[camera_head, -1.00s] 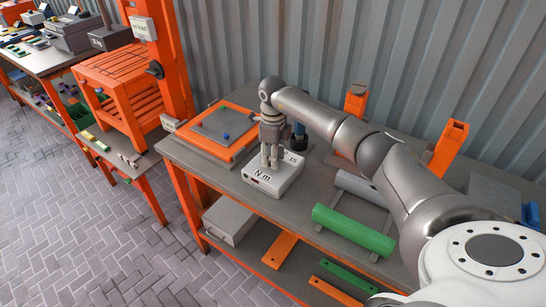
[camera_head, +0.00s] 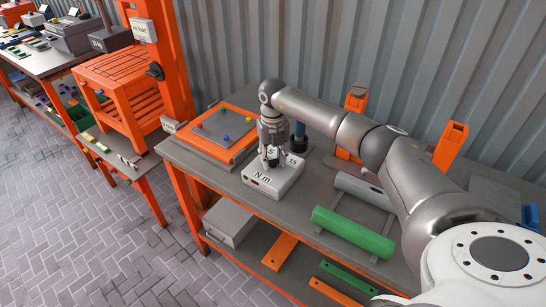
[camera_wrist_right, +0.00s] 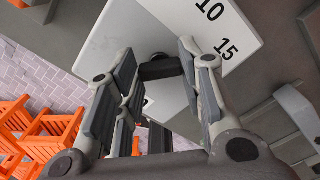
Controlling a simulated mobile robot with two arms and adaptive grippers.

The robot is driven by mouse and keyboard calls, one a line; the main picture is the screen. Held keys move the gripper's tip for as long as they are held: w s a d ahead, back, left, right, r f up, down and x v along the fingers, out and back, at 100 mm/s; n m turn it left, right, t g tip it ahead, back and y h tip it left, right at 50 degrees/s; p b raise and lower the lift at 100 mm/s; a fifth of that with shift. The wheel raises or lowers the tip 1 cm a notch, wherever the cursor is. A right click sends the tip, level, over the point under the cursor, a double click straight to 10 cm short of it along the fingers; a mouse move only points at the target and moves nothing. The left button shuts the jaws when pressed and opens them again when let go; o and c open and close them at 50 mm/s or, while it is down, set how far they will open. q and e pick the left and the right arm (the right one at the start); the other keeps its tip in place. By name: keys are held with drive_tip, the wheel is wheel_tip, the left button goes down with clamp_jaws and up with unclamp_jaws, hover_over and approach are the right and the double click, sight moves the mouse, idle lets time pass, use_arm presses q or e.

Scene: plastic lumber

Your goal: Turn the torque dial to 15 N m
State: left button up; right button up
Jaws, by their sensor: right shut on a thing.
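My right gripper (camera_head: 271,163) points down onto the box top. Its fingers (camera_wrist_right: 162,72) are shut on a dark knob, the torque dial (camera_wrist_right: 158,68). The fingers hide much of the dial, and I cannot tell which number it points to. My left gripper is not in view.
An orange-framed tray (camera_head: 190,140) with small coloured balls lies left of the box. A green cylinder (camera_head: 352,232) and a grey one (camera_head: 362,190) lie to the right. A dark upright object (camera_head: 298,138) stands close behind the box. Orange brackets (camera_head: 450,145) stand farther right.

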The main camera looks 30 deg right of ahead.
sight(273, 160)
drive_tip(key=shift+r+m, duration=0.1)
drive_tip(key=shift+m, duration=0.5)
drive_tip(key=o, duration=1)
wheel_tip(273, 160, up, 12)
drive_tip(key=shift+f, duration=0.1)
idle(0.4)
